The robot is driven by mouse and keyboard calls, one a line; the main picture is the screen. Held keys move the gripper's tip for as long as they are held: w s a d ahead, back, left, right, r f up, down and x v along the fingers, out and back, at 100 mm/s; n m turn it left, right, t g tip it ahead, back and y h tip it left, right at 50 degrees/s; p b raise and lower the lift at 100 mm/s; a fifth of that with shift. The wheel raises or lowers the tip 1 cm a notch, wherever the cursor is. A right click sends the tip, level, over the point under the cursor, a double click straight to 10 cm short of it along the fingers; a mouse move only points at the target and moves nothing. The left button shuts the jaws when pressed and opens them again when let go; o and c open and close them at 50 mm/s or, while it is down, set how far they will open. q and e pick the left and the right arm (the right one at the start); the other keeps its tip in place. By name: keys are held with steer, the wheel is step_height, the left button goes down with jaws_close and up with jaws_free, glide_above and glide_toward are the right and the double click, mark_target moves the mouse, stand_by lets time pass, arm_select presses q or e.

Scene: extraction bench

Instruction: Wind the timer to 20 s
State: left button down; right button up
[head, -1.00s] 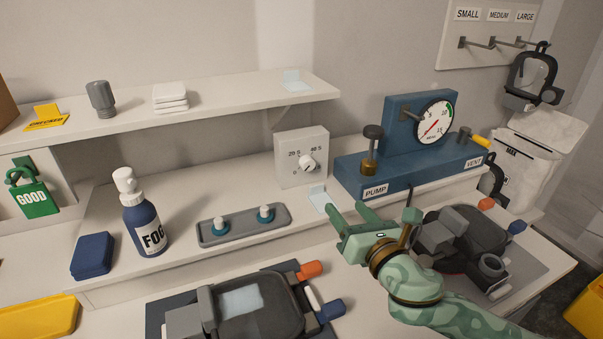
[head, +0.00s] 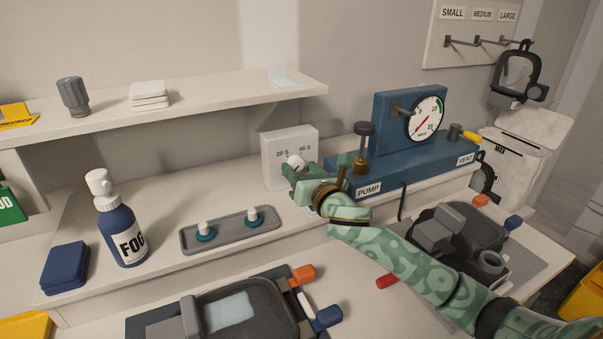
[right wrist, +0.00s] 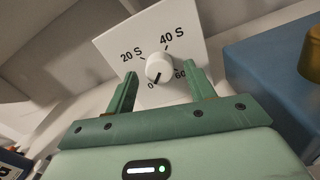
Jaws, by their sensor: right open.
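The timer (head: 277,160) is a white box on the bench in front of the wall, with a round white knob (head: 296,162) on its face. In the right wrist view the face (right wrist: 187,32) reads 0, 20 S, 40 S and 60. The knob (right wrist: 160,68) has a dark pointer mark aimed down at 0. My right gripper (head: 301,170) is at the front of the timer and hides its lower right part. In the right wrist view its open fingers (right wrist: 161,72) stand on either side of the knob, with gaps on both sides. My left gripper is out of view.
The blue pump unit (head: 398,160) with its gauge (head: 425,119) stands close to the right of the timer. A grey tray (head: 232,233) with two teal-based pegs lies in front. The FOG bottle (head: 121,235) is at left. A shelf (head: 215,98) runs above.

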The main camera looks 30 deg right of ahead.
steer(key=shift+w, duration=0.1)
steer(key=c, duration=1)
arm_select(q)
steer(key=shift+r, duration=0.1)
arm_select(e)
steer(key=m+p, duration=0.3)
steer(key=shift+r+m+p, duration=0.2)
steer(key=shift+m+p, duration=0.15)
steer(key=shift+m, duration=0.05)
steer(key=m+p, duration=0.2)
steer(key=m, duration=0.2)
steer(key=shift+f+m+p, duration=0.1)
steer(key=shift+m+p, duration=0.2)
steer(key=shift+p, duration=0.05)
steer(key=m+p, duration=0.3)
steer(key=m, duration=0.3)
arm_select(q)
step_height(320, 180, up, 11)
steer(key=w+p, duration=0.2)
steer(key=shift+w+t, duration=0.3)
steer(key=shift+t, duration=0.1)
arm_select(e)
steer(key=shift+f+m, duration=0.2)
steer(key=shift+m, duration=2)
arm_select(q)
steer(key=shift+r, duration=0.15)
